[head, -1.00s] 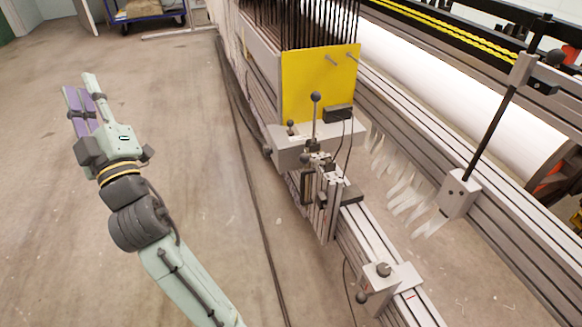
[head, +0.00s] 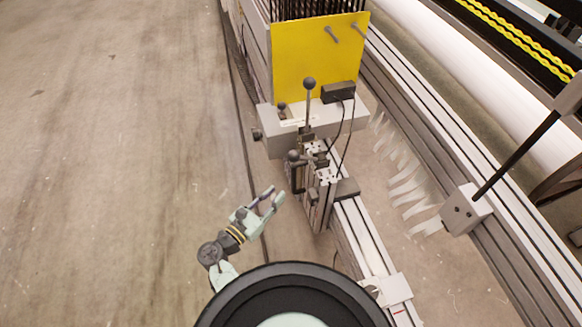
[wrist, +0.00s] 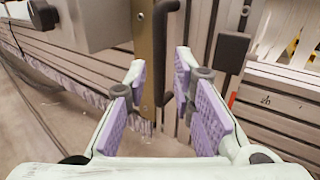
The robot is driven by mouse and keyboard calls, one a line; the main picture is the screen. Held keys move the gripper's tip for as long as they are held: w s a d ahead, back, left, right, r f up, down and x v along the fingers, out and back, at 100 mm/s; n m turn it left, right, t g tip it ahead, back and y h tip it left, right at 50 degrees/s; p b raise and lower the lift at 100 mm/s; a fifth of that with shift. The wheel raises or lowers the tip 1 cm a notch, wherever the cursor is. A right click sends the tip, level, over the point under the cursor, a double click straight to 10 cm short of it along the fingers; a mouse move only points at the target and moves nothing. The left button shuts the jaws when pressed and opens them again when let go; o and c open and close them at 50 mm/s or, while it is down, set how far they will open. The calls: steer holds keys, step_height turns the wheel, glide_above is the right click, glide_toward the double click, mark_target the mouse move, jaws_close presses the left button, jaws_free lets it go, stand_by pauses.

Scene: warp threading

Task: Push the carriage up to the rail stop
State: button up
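The carriage, seemingly the grey metal unit with black levers (head: 325,178), sits on the long rail (head: 362,238) in the head view, close to the grey block below the yellow plate. A pale clamp block (head: 396,288), seemingly the rail stop, sits nearer on the rail beside a red mark, partly hidden by my body. My gripper (head: 273,198) is open and empty, just left of the carriage. In the wrist view, my gripper (wrist: 160,66) has its purple-padded fingers spread, with a black upright handle (wrist: 160,50) and brass plate beyond the gap. Contact cannot be told.
The grey block (head: 345,118) carries a yellow plate (head: 305,62), a black box with hanging cables, and a ball-topped lever. At right, a post (head: 467,207) with a slanted rod stands on a second rail. Open floor (head: 110,150) lies at left.

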mark_target(294, 175)
steer(key=p+x, duration=0.1)
steer(key=x, duration=0.9)
steer(key=shift+w+d+r, duration=0.1)
steer(key=shift+c, duration=0.2)
jaws_close()
